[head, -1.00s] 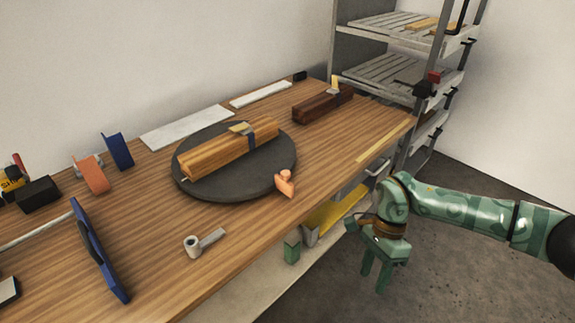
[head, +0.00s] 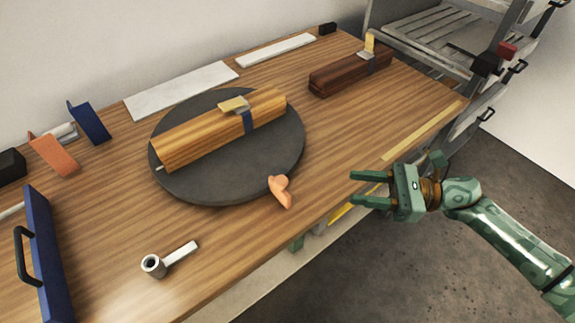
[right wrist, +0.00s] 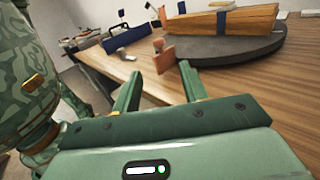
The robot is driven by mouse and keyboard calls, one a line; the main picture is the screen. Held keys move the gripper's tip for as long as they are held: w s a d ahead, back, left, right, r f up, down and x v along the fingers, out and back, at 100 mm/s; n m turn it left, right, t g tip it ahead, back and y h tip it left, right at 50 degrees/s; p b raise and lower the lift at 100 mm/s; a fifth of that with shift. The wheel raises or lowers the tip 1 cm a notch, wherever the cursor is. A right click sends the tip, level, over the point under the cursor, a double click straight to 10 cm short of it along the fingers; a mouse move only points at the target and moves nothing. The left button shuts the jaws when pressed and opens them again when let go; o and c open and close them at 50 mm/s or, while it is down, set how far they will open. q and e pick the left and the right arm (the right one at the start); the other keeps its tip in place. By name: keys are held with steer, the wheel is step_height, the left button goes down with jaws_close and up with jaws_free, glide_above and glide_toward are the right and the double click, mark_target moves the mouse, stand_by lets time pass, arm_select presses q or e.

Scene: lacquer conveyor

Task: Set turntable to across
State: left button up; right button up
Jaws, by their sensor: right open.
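The dark grey round turntable (head: 215,190) lies on the wooden workbench in the head view. A light wooden block (head: 190,136) with a grey-blue clamp and tan tab (head: 238,106) lies across it, running from lower left to upper right. An orange handle (head: 281,190) sticks out at the turntable's front right edge. In the right wrist view the turntable (right wrist: 250,50) is ahead at upper right, with the orange handle (right wrist: 163,58) at its left. My right gripper (head: 354,189) is open and empty, fingers pointing left, right of the handle and apart from it. My left gripper is not in view.
A dark wooden block (head: 345,74) lies at the back right of the bench, near grey shelves (head: 425,35). A small grey crank-like piece (head: 168,260) lies in front. A blue tool with a handle (head: 42,255) stands at left. The bench between handle and gripper is clear.

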mark_target(281, 180)
steer(key=a, duration=0.5)
steer(key=w+a, duration=0.1)
steer(key=a, duration=0.5)
steer(key=w+a+p, duration=0.1)
steer(key=a, duration=0.4)
steer(key=shift+w+a, duration=0.1)
steer(key=shift+a, duration=0.05)
jaws_close()
